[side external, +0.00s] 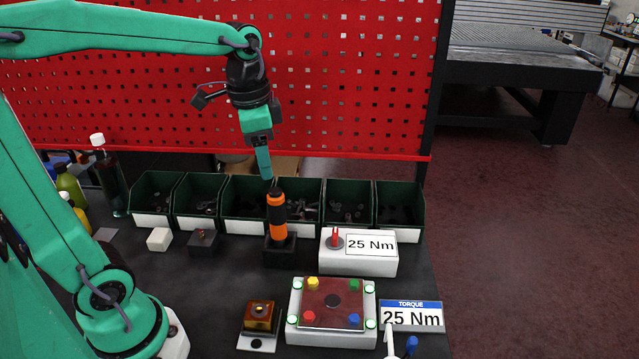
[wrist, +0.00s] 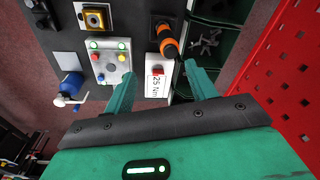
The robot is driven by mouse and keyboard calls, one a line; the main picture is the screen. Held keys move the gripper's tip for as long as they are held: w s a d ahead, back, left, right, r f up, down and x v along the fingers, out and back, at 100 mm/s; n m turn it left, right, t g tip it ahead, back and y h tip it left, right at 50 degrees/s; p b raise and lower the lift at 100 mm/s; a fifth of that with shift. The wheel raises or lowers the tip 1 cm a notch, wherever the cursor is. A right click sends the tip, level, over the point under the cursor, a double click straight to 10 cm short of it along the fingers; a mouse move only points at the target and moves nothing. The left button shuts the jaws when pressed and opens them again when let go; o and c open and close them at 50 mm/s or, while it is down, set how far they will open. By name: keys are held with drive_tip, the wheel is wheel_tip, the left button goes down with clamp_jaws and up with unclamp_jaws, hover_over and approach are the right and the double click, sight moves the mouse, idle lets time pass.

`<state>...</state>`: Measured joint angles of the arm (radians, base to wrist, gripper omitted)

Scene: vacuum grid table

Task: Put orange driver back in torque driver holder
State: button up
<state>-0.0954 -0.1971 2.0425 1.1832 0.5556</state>
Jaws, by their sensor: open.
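The orange driver (side external: 277,217), with black bands and a dark top, stands nearly upright at the black holder block (side external: 281,254); its lower end appears to be inside the block. In the wrist view the driver (wrist: 167,42) lies beyond the fingertips, with the dark holder (wrist: 155,24) behind it. My gripper (side external: 268,177) is just above the driver's top, pointing down. In the wrist view my gripper (wrist: 158,78) has its two green fingers wide apart with nothing between them. The side view does not show clearly whether a finger touches the driver's thin top.
Green bins (side external: 271,200) with loose parts line up behind the driver, under a red perforated panel (side external: 330,80). A white torque box (side external: 357,262) stands to its right. A button box (side external: 331,312) and a torque display (side external: 411,316) are in front. Bottles (side external: 70,190) stand at left.

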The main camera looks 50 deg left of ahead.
drive_tip(key=s+d+f+n+t, duration=0.1)
drive_tip(key=s+d+n+t, duration=0.2)
drive_tip(key=s, duration=0.6)
drive_tip(key=shift+s+f+n+t, duration=0.25)
drive_tip(key=shift+n+t, duration=0.45)
drive_tip(key=shift+n, duration=0.4)
